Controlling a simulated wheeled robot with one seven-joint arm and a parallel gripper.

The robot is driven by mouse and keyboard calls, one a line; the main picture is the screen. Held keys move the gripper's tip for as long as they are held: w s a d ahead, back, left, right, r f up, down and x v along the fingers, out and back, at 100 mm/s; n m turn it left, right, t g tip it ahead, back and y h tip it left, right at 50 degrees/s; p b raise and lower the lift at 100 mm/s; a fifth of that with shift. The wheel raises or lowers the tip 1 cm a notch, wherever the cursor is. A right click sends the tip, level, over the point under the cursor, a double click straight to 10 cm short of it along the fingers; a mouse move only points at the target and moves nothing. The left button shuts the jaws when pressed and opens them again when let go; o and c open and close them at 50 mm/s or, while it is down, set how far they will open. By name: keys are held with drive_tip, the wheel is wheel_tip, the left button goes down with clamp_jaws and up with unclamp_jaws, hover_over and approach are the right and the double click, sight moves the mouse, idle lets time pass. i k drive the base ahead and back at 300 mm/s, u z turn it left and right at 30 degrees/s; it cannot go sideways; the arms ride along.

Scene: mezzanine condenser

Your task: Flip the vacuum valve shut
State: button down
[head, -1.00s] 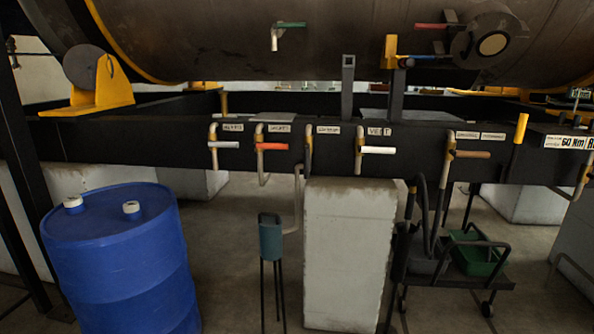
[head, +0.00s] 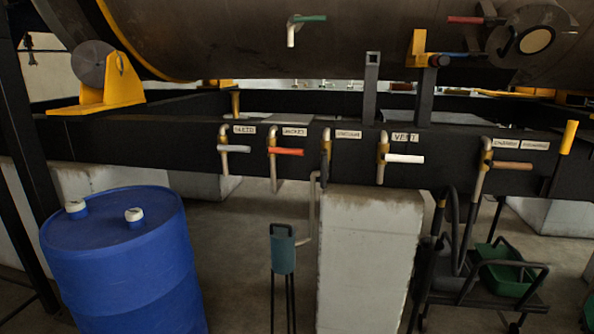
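A row of small valves runs along the dark beam. The far-left valve has a light grey handle (head: 235,149) out to the right, and the second has a red handle (head: 287,152) out to the right. The third valve (head: 326,155) has its dark handle pointing down. The VENT valve has a white handle (head: 405,158) out to the right. The far-right valve has a brown handle (head: 512,165) out to the right. Labels other than VENT are too blurred to read surely, so I cannot tell which valve is the vacuum one. My gripper is not in view.
A blue drum (head: 120,265) stands at front left. A teal holder on thin legs (head: 283,252) and a pale concrete block (head: 368,260) stand below the valves. A cart with a green bin (head: 505,268) is at right. Green-handled (head: 308,18) and red-handled (head: 468,20) valves sit on the vessel above.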

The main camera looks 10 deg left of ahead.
sight(324, 156)
drive_tip(key=u, duration=0.5)
drive_tip(key=i, duration=1.3)
drive_tip(key=u, duration=0.45)
